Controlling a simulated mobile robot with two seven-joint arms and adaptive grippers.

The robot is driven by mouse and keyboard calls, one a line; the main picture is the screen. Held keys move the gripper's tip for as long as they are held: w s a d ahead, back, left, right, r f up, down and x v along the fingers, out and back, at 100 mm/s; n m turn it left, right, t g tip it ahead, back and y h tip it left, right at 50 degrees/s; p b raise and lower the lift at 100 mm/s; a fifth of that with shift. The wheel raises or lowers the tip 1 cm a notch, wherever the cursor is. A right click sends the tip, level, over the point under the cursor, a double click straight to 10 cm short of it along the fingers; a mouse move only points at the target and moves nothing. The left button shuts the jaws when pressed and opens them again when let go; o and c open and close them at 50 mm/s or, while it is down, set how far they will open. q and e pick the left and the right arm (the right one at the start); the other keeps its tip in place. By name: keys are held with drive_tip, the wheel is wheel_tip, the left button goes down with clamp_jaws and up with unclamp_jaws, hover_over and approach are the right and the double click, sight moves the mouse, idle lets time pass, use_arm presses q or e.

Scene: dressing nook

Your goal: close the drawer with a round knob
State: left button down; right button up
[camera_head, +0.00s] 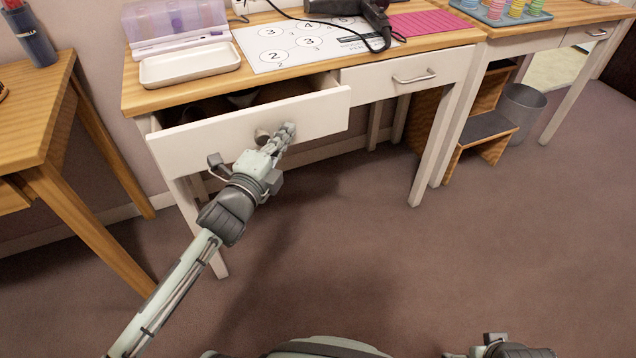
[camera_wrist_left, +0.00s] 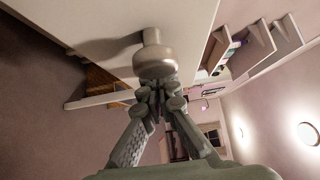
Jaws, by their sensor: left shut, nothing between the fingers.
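The white drawer (camera_head: 190,150) with a round knob (camera_head: 262,136) is pulled partly out of the left side of the desk. Its dark inside shows behind the front. My left gripper (camera_head: 287,130) is shut and empty, with its fingers close to the drawer front, just right of the knob in the head view. In the left wrist view, the grey knob (camera_wrist_left: 155,62) stands out from the white drawer front (camera_wrist_left: 90,25), right beyond the closed fingertips (camera_wrist_left: 158,88). I cannot tell whether they touch. My right gripper's fingers do not show.
A second drawer with a bar handle (camera_head: 414,77) is shut at the right. The desktop holds a white tray (camera_head: 190,65), a number sheet (camera_head: 300,43) and a dark hair dryer (camera_head: 372,18). A wooden table (camera_head: 30,110) stands left. The floor in front is clear.

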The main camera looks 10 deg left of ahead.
use_arm(q)
drive_tip(key=w+a, duration=0.1)
drive_tip(key=w, duration=0.1)
drive_tip(key=w+a, duration=0.3)
drive_tip(key=w, duration=0.1)
drive_tip(key=shift+w+a, duration=0.25)
drive_tip(key=shift+w+a+r, duration=0.1)
drive_tip(key=shift+w+a, duration=0.05)
drive_tip(key=shift+a, duration=0.05)
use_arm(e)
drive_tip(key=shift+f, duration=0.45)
